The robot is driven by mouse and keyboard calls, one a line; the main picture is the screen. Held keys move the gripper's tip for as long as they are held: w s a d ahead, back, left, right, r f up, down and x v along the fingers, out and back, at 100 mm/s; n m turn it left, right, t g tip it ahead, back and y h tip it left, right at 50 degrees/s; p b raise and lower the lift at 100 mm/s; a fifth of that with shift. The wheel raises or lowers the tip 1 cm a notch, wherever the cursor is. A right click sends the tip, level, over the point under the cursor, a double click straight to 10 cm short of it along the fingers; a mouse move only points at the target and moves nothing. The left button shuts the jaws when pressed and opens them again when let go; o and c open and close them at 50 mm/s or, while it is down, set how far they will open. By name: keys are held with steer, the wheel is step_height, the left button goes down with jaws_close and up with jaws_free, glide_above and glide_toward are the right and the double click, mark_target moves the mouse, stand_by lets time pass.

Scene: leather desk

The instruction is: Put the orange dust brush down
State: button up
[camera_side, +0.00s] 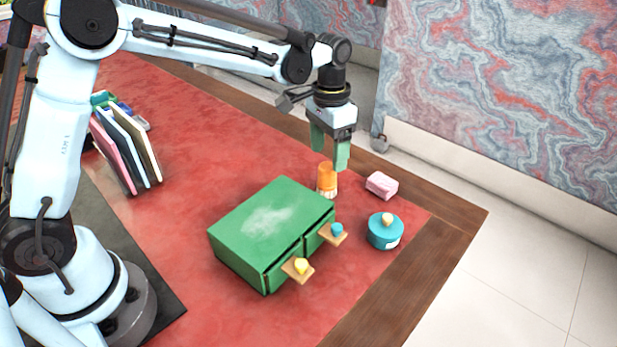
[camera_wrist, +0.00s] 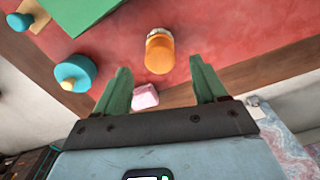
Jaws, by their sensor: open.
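The orange dust brush (camera_side: 327,177) stands upright on the red desk top, behind the right part of the green drawer box, with its pale bristles at the bottom. In the wrist view the orange brush (camera_wrist: 159,52) shows beyond and between the fingertips, apart from them. My gripper (camera_side: 330,150) is above the brush, with its green fingers pointing down. In the wrist view my gripper (camera_wrist: 160,85) is open, with nothing between its fingers.
The green drawer box (camera_side: 270,225), with dusty top and two knobbed drawers, stands close by. A pink block (camera_side: 381,185) and a teal lidded pot (camera_side: 384,231) lie to the right. Books (camera_side: 128,150) stand at the left. Red desk surface (camera_side: 200,130) is clear behind the box.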

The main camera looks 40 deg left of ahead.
mark_target(325, 166)
step_height(325, 166, up, 5)
steer(key=shift+f, duration=0.2)
steer(key=shift+s+a+r, duration=0.15)
steer(key=shift+s+r, duration=0.15)
steer(key=shift+r, duration=0.2)
steer(key=s+a+n+t, duration=0.1)
steer(key=s+a+t, duration=0.1)
steer(key=s, duration=0.6)
steer(key=s+a+n+t, duration=0.2)
steer(key=s+t, duration=0.3)
steer(key=s, duration=0.4)
steer(key=shift+a+f, duration=0.15)
steer(key=shift+a, duration=0.65)
steer(key=shift+o, duration=0.6)
steer(key=shift+w, duration=0.1)
